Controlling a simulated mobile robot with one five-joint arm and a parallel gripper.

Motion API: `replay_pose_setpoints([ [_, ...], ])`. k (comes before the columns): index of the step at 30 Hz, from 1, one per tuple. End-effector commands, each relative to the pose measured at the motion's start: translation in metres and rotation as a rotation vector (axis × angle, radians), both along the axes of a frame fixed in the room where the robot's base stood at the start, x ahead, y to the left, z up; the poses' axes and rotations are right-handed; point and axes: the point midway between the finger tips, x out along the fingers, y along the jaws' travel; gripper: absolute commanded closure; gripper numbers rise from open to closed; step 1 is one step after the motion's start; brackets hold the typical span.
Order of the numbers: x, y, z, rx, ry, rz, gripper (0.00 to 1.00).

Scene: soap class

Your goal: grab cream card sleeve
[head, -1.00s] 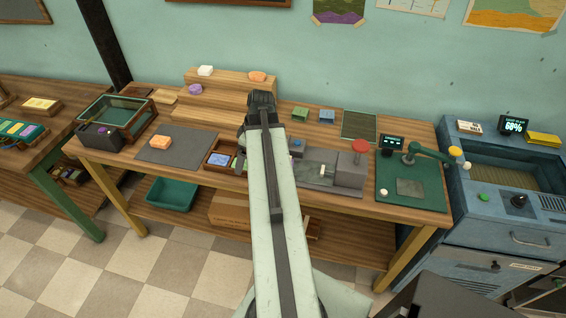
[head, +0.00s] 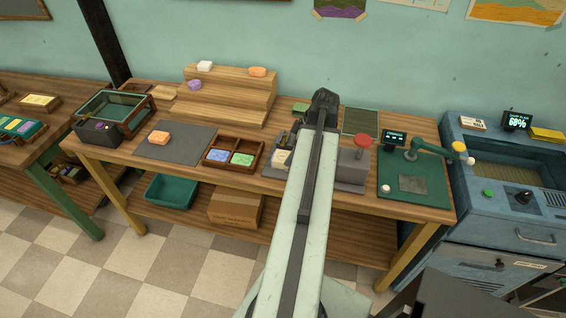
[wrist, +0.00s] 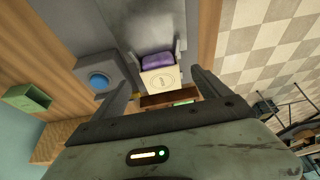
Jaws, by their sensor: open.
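The cream card sleeve (wrist: 160,80) shows in the wrist view with a round printed mark on its face. A purple soap bar (wrist: 158,61) shows at its far end; I cannot tell how far inside it sits. The sleeve rests at the grey press station, between two upright grey guides. In the head view the sleeve (head: 281,159) is partly seen just left of my arm. My gripper (wrist: 158,84) is open, its fingers apart on either side of the sleeve in the picture. I cannot tell the remaining distance. My arm hides much of the station in the head view.
The station has a blue button (wrist: 97,81) and a red knob (head: 362,141). A divided wooden tray (head: 232,153) with blue and green soaps stands to its left. A stepped wooden stand (head: 228,95) is behind. A green mat (head: 415,182) lies to the right.

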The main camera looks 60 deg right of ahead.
Motion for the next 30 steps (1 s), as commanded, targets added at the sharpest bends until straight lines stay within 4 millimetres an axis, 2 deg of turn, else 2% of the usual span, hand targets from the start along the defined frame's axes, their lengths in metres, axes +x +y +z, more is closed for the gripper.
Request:
replay_pose_setpoints([
  [1, 0.003, 0.001, -0.015, 0.0, 0.0, 0.001, 0.14],
  [6, 0.013, 0.004, -0.041, 0.001, 0.0, 0.0, 0.14],
  [14, 0.015, 0.005, -0.039, 0.0, 0.0, -0.001, 0.14],
  [18, 0.015, 0.005, -0.039, 0.0, 0.0, -0.001, 0.53],
  [21, 0.015, 0.005, -0.039, 0.001, 0.0, -0.002, 0.78],
  [30, 0.014, 0.004, -0.035, 0.001, 0.0, -0.002, 0.78],
])
